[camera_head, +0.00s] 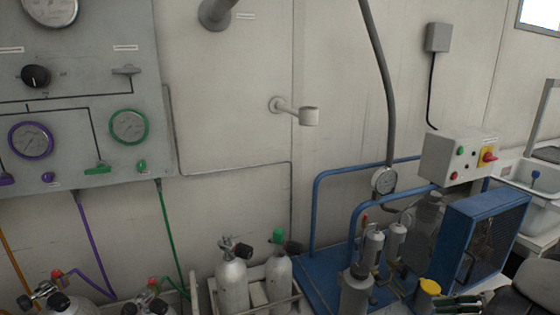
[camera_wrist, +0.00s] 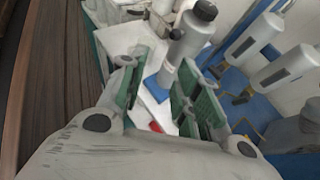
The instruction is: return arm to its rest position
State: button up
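My gripper (camera_wrist: 165,88) shows in the wrist view with its two green-padded fingers spread apart and nothing between them. A grey cylinder (camera_wrist: 187,48) with a black cap stands beyond the fingertips, and I see no contact with it. In the head view, part of my gripper (camera_head: 458,303) shows at the bottom edge on the right, in front of the blue compressor. The rest of my arm is mostly outside the head view.
The blue compressor frame (camera_head: 325,210) and its control box (camera_head: 458,157) stand near my gripper. A yellow-topped part (camera_head: 429,287) is just left of it. Gas cylinders (camera_head: 232,285) stand at bottom centre. The gauge panel (camera_head: 85,95) is on the left wall.

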jog(key=s+d+r+n+g+h, duration=0.2)
jog(key=r+n+g+h, duration=0.2)
jog(key=r+n, duration=0.3)
jog(key=s+d+r+n+g+h, duration=0.2)
jog(key=s+r+n+g+h, duration=0.1)
jog(key=r+n, duration=0.4)
jog(key=w+a+r+n+t+h, duration=0.1)
jog(key=a+r+n+t+h, duration=0.1)
jog(key=r, duration=0.5)
jog(key=w+a+r+n+t+h, duration=0.2)
jog(key=a+r+n+t, duration=0.1)
jog(key=r+n, duration=0.4)
jog(key=shift+a+t, duration=0.4)
jog(key=shift+a, duration=0.05)
jog(key=shift+w, duration=0.1)
